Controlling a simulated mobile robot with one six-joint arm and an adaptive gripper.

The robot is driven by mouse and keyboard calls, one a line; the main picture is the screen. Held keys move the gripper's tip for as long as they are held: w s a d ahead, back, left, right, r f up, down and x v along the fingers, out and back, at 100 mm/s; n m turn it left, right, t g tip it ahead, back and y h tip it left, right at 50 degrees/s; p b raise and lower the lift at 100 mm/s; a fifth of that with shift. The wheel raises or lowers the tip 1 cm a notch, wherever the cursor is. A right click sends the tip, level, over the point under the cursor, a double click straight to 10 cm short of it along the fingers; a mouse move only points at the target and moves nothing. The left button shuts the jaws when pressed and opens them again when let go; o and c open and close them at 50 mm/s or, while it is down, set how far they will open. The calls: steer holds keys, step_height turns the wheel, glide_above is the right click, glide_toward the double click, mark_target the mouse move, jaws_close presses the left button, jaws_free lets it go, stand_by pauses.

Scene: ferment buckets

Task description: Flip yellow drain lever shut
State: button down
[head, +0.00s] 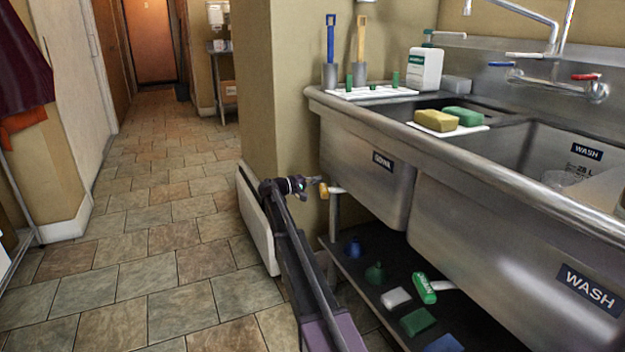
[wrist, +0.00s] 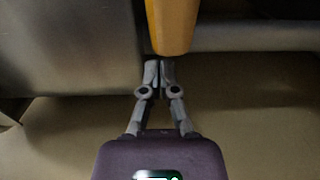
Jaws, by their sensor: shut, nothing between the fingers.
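The yellow drain lever (head: 324,190) sticks out at the left end of the sink, on a pale pipe beneath the left basin. In the wrist view the lever (wrist: 172,26) hangs in from the top edge, its rounded end just above my fingertips. My gripper (wrist: 159,64) is shut and empty, with its tips at or very near the lever's end; I cannot tell whether they touch. In the head view my gripper (head: 312,187) is small and dark, just left of the lever.
The steel sink (head: 365,168) overhangs a dark lower shelf (head: 375,293) holding sponges, a green-handled brush (head: 424,288) and small funnels. A beige wall corner (head: 262,90) stands close to my arm. The tiled floor (head: 150,230) to the left is clear.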

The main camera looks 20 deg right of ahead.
steer(key=shift+s+a, duration=0.25)
steer(key=shift+s, duration=0.4)
